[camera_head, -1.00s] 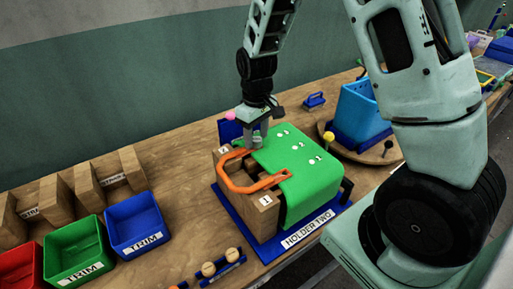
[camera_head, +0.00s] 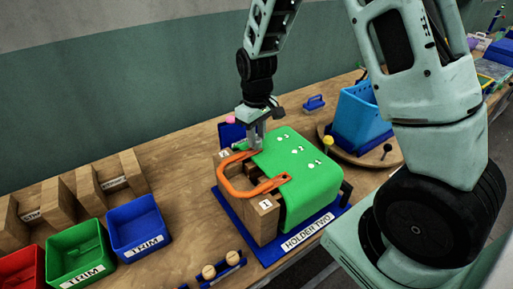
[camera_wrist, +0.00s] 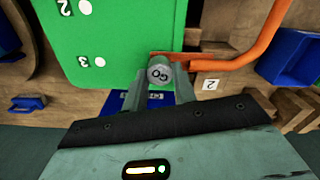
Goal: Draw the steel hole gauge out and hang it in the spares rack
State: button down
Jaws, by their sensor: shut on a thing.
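My gripper (camera_head: 257,144) is over the far left edge of the green block on the holder (camera_head: 305,240), labelled HOLDER TWO. In the wrist view, the fingers (camera_wrist: 163,84) are shut on the steel gauge (camera_wrist: 158,72), a grey cylinder with GO on its end face. Its grey body runs away from the wrist camera beside the green block (camera_wrist: 115,40). I cannot tell how much of it sits in the holder. An orange handle (camera_head: 238,190) loops across the wooden part of the holder and shows in the wrist view (camera_wrist: 265,50). I cannot pick out the spares rack for certain.
Red, green (camera_head: 75,250) and blue (camera_head: 137,226) trim bins stand at left, before slotted wooden stands (camera_head: 110,180). A low blue rack with wooden knobs (camera_head: 212,270) is at the front. A blue tub (camera_head: 362,112) and upright knobs stand on a round board at right.

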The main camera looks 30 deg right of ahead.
jog(key=shift+r+p, duration=0.75)
jog(key=shift+r, duration=0.3)
jog(key=shift+r+p, duration=1.55)
jog(key=shift+r, duration=0.35)
dwell(0.4)
